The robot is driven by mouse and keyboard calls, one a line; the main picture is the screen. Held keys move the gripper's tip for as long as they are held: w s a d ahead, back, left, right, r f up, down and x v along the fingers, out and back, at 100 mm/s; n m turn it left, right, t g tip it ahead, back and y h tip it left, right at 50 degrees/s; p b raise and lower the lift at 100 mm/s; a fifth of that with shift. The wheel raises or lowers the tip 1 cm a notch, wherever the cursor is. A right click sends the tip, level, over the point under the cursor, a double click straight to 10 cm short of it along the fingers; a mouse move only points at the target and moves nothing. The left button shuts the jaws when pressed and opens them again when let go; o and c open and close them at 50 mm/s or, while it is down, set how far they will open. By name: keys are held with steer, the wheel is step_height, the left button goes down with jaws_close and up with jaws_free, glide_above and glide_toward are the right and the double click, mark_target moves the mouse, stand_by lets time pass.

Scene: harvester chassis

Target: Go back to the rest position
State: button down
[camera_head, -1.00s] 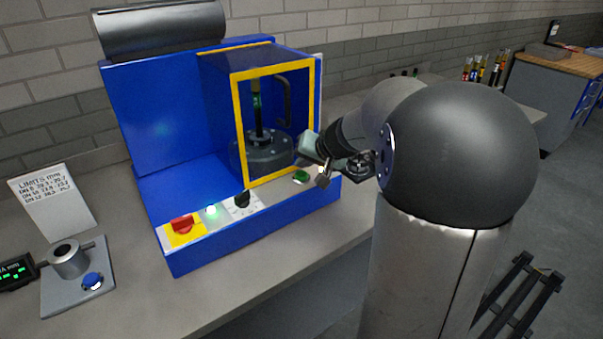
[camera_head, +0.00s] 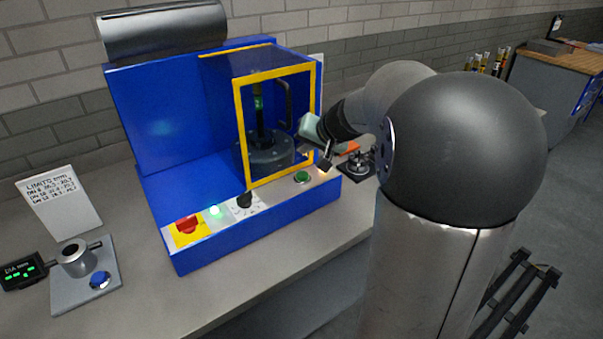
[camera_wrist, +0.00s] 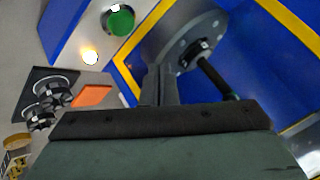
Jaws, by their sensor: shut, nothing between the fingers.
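My gripper (camera_head: 325,157) is at the right front of the blue machine (camera_head: 150,130), just above its control strip. In the wrist view my gripper (camera_wrist: 160,85) shows its fingers together with nothing between them. The green button (camera_head: 302,177) is just below and left of the fingertips in the head view, apart from them; it also shows in the wrist view (camera_wrist: 118,20). The yellow-framed guard (camera_head: 240,125) stands in front of a dark round fixture (camera_head: 265,155) with a vertical spindle.
A black plate with a knobbed fixture (camera_head: 358,168) and an orange piece (camera_head: 348,148) lie right of the machine. A gauge stand (camera_head: 76,262) sits at left.

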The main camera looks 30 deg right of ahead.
steer(key=s+a+f+n+g, duration=0.2)
steer(key=s+a+f+g, duration=0.1)
steer(key=s+a, duration=0.4)
steer(key=s+a+f+n+g, duration=0.2)
steer(key=s+a+f, duration=0.1)
steer(key=s+a, duration=0.45)
steer(key=s+a+f+n+g+h, duration=0.1)
steer(key=s+f, duration=0.1)
steer(key=s, duration=0.5)
steer(key=s+a+f+n+g+h, duration=0.1)
steer(key=s+f+g, duration=0.1)
steer(key=s, duration=0.5)
steer(key=shift+a+f+g, duration=0.15)
steer(key=shift+f+g, duration=0.15)
stand_by(1.5)
